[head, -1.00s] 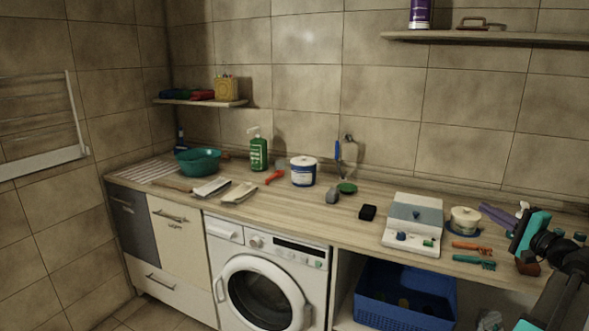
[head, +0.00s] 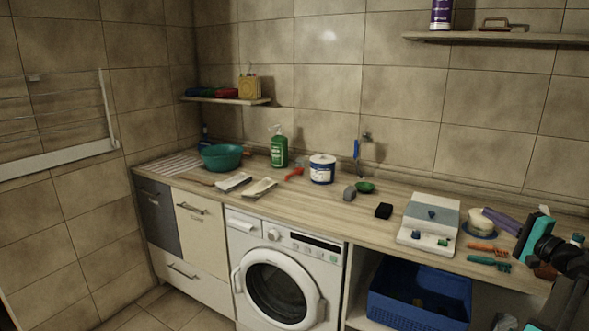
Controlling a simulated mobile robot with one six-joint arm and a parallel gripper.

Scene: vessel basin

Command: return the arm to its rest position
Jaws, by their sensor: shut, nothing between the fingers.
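My arm stands at the right edge, partly cut off by the frame. Its dark joints and teal parts rise in front of the counter's right end. My gripper (head: 528,236), dark and teal, is at the arm's upper left end, small and partly merged with the arm behind it. It appears shut, with nothing seen held in it. It overlaps the items at the right end of the counter; I cannot tell how far above the counter it is.
The wooden counter (head: 310,208) holds a grey-white box (head: 429,222), a lidded tub (head: 482,222), orange pliers (head: 488,248) and teal pliers (head: 489,263) near the arm. A blue crate (head: 420,308) stands below. A shelf (head: 500,38) hangs above. The counter's middle has bare room.

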